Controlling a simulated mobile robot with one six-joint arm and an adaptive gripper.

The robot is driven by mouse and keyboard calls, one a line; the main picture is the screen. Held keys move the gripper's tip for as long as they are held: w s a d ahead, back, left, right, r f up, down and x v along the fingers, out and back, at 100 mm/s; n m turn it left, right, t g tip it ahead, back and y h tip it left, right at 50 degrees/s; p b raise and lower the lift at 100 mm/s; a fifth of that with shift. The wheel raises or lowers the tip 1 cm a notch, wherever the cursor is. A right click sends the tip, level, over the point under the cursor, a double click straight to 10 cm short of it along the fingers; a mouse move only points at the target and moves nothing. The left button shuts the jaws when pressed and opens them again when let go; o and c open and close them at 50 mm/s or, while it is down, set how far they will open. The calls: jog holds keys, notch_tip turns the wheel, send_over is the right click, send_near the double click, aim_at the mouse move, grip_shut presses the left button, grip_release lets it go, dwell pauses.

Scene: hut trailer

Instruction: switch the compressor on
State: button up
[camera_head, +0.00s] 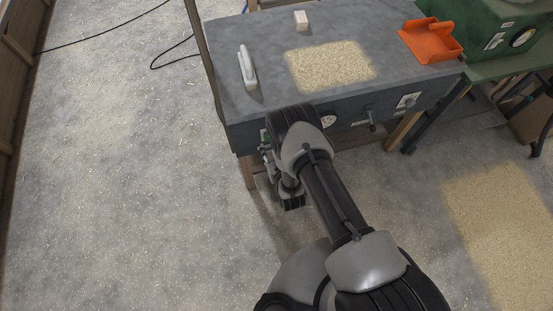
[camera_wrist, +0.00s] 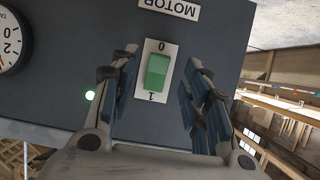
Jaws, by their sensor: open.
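In the wrist view, a green rocker switch (camera_wrist: 157,72) sits on a white plate marked 0 at the top and 1 at the bottom. A MOTOR label (camera_wrist: 169,8) is above it on the dark panel (camera_wrist: 85,40). In the head view, my gripper (camera_head: 267,155) is partly hidden by my arm, at the grey bench's front left corner.
A gauge (camera_wrist: 10,42) is left of the lamp. The grey bench (camera_head: 225,55) bears a white-handled brush (camera_head: 247,68), a small block (camera_head: 301,20), a sawdust patch (camera_head: 330,66) and an orange dustpan (camera_head: 432,42). A green machine (camera_head: 495,28) stands at right.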

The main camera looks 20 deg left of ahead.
jog(key=v, duration=0.8)
jog(key=w+d+r+m+g+h, duration=0.1)
jog(key=w+d+r+m+h, duration=0.1)
jog(key=w+r, duration=1.3)
jog(key=s+d+r+g+h, duration=0.1)
jog(key=d+r, duration=0.2)
jog(key=r, duration=0.3)
jog(key=s+d+r+m, duration=0.1)
jog(key=s+d+r, duration=0.15)
jog(key=r, duration=0.45)
jog(key=d+r+g+h, duration=0.1)
jog(key=d+r, duration=0.3)
jog(key=r, duration=0.2)
jog(key=s+d+r+m+g+h, duration=0.1)
jog(key=s+d+r+m+h, duration=0.1)
jog(key=s+d+r, duration=0.7)
jog(key=s+d+r+g, duration=0.1)
jog(key=s+d+r, duration=0.1)
jog(key=s, duration=0.8)
jog(key=s+d+r+m+g, duration=0.1)
jog(key=s+d+r, duration=0.2)
jog(key=s, duration=0.7)
jog(key=shift+r+g+h, duration=0.25)
jog(key=shift+g+h, duration=0.05)
